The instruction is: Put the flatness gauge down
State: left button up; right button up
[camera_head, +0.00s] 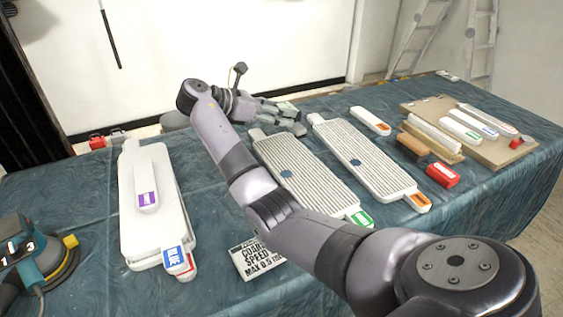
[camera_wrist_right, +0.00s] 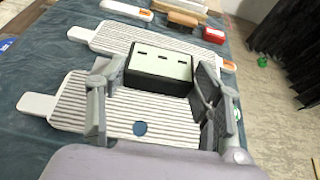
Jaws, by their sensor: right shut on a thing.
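My right gripper (camera_head: 282,112) is at the far ends of the ribbed panels in the head view. In the right wrist view the gripper (camera_wrist_right: 157,74) is shut on the flatness gauge (camera_wrist_right: 160,68), a dark box with a pale green face and three dark slots. In the head view only a pale part of the gauge (camera_head: 287,107) shows between the fingers. In the wrist view the gauge appears over the near ribbed panel (camera_wrist_right: 75,105), which has a blue dot. Whether it touches the panel I cannot tell. My left gripper is not in view.
Two ribbed panels (camera_head: 365,160) with green and orange tags lie mid-table. A white panel stack (camera_head: 130,225) and a sander (camera_head: 40,255) are at left. A brown board (camera_head: 490,150) with white pieces, a red block (camera_head: 442,175) and a printed card (camera_head: 252,262) also lie on the blue cloth.

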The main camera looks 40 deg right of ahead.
notch_tip(320, 180, down, 13)
jog(key=shift+d+f+b, duration=0.1)
jog(key=shift+b, duration=0.3)
jog(key=shift+f+b, duration=0.3)
jog(key=shift+f, duration=1.85)
jog(key=shift+f, duration=0.1)
jog(key=o, duration=1.3)
jog(key=shift+c, duration=0.2)
jog(key=v, duration=1.2)
jog(key=shift+b, duration=0.35)
